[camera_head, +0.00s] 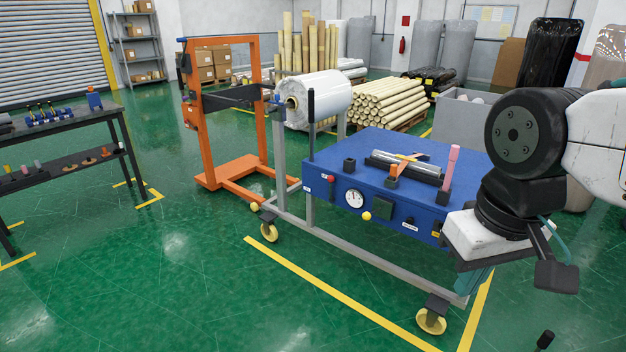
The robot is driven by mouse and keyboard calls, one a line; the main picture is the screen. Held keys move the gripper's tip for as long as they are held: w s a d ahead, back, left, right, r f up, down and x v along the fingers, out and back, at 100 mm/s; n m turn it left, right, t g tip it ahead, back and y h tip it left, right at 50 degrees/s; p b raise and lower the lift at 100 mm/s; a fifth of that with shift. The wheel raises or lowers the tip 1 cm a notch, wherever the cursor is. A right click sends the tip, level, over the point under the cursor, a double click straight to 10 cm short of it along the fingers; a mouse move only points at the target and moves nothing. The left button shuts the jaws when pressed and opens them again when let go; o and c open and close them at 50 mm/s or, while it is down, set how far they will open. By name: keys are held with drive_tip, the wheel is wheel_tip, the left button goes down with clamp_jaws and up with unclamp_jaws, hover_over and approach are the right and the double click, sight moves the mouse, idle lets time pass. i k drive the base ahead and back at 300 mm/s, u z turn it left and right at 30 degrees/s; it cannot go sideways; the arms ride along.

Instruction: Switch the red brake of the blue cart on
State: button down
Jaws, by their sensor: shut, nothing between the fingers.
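The blue cart (365,172) stands right of centre on a grey frame with yellow-wheeled casters (431,321). A small red knob (331,179) sits on its front face, left of a round white gauge (354,198). I cannot tell whether this knob is the brake or which way it is set. A pink upright handle (450,167) stands at the right of the cart top. My gripper (556,276) is at the right, in front of the cart's right end, apart from the red knob. It is shut and empty. My arm hides the cart's right end.
A large white roll (319,98) is held behind the cart, near an orange lifting frame (262,110). A dark workbench (70,122) stands at the left. A grey bin (462,118) is behind the cart. Green floor in front of the cart is clear, marked by yellow lines.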

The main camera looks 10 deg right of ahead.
sight(331, 179)
drive_tip(key=u, duration=0.65)
drive_tip(key=i, duration=1.1)
drive_tip(key=z, duration=0.6)
drive_tip(key=i, duration=0.4)
drive_tip(key=z, duration=0.5)
